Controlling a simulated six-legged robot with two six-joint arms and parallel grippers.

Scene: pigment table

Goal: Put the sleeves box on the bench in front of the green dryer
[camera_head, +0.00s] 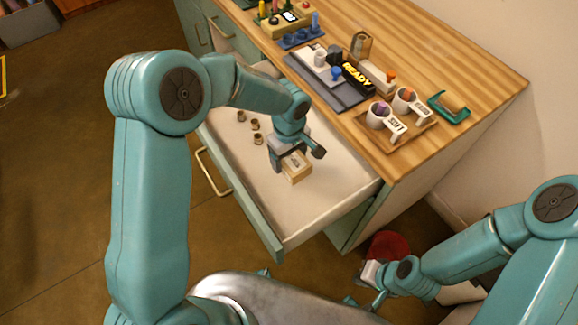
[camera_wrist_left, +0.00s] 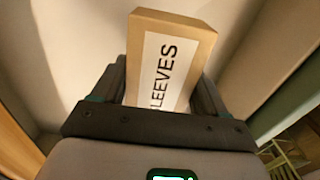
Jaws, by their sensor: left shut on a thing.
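The sleeves box (camera_head: 296,169) is a small tan carton with a white label. In the left wrist view the box (camera_wrist_left: 178,58) shows the word SLEEVES and sits between the fingers. My left gripper (camera_head: 294,155) is shut on it, inside the outline of the open drawer. I cannot tell whether the box touches the drawer floor. The bench (camera_head: 480,73) has a striped wooden top. A green holder with a tan piece (camera_head: 450,107), which may be the green dryer, stands near its right edge. My right gripper (camera_head: 370,285) is low, off the bench; its jaws are unclear.
The open drawer (camera_head: 335,195) has a pale floor with several small brown fittings (camera_head: 256,138). On the bench are a wooden tray (camera_head: 400,140) with two cups, a black READY sign (camera_head: 358,78) and a grey mat (camera_head: 318,82). The bench's front right corner looks bare.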

